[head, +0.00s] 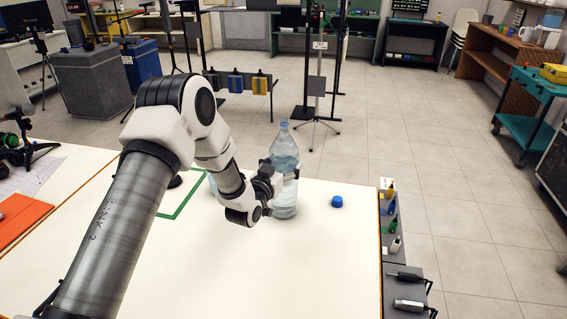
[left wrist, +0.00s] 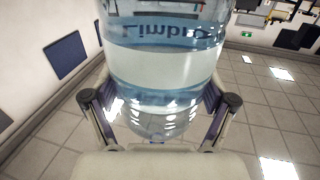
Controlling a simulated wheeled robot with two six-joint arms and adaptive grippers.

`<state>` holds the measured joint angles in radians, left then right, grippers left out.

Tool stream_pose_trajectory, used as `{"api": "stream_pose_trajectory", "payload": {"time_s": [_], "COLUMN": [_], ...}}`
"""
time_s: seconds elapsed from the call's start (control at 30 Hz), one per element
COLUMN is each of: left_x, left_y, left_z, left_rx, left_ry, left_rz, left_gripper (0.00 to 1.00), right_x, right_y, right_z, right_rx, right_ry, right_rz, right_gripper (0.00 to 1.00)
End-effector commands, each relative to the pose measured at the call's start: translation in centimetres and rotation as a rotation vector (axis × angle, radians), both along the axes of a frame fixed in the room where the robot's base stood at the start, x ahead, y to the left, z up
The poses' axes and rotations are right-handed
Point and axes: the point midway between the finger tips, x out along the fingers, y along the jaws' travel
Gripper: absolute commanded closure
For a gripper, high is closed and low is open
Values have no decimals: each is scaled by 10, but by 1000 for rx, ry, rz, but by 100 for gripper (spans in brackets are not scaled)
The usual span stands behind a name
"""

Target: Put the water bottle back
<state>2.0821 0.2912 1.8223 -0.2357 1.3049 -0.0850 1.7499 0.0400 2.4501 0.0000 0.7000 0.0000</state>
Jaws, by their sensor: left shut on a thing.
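A clear water bottle (head: 284,155) with a bluish tint stands upright near the far edge of the white table (head: 300,265). My left gripper (head: 282,177) is shut around the bottle's middle. In the left wrist view the bottle (left wrist: 165,65) fills the space between the two fingers of my left gripper (left wrist: 160,108), with lettering on its label. A green outline (head: 184,200) on the table is partly hidden behind my left arm. My right gripper is not in view.
An orange folder (head: 20,222) and papers lie at the table's left. Small bottles and tools sit on a grey strip (head: 397,262) along the right edge. The front middle of the table is clear.

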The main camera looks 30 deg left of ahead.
Motion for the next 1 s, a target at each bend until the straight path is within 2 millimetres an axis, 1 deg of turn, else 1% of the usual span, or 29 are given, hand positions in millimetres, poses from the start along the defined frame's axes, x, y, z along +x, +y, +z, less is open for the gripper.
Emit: {"api": "stream_pose_trajectory", "payload": {"time_s": [0.3,0.33,0.37,0.4,0.77,0.87,0.97,1.0], "left_x": [0,0,0,0,-2,-14,-36,-47], "left_y": [0,0,0,0,0,0,0,0], "left_z": [-3,-5,-5,-4,-3,-4,-4,-5], "left_rx": [1,1,1,1,1,1,-2,-2], "left_ry": [-7,-1,-1,-1,-1,-1,1,2], "left_rz": [0,0,0,0,0,0,1,1], "left_gripper": [85,12,2,0,0,0,0,0], "right_x": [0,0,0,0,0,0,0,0], "right_y": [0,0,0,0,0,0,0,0], "right_z": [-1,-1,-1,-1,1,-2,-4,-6], "right_rx": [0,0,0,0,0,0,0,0], "right_ry": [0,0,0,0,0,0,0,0], "right_rz": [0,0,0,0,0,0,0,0], "right_gripper": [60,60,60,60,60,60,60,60]}}
